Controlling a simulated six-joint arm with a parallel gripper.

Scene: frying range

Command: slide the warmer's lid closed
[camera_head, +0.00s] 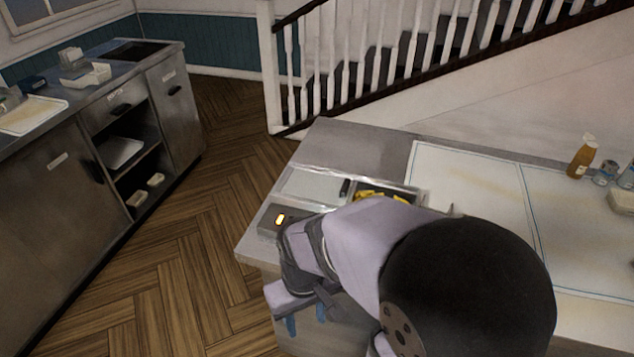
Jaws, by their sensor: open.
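The right part is open and shows yellow food (385,196) inside. My gripper (306,319) is open, with blue fingertips pointing down, nearer the camera than the warmer and apart from its lid. My arm hides the warmer's front right side and some of the opening.
The steel counter (355,145) has free room behind the warmer. White boards (465,180) lie to the right, with a sauce bottle (581,158) and a can (605,173) beyond. A separate steel cabinet (50,190) stands at the left across the wooden floor.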

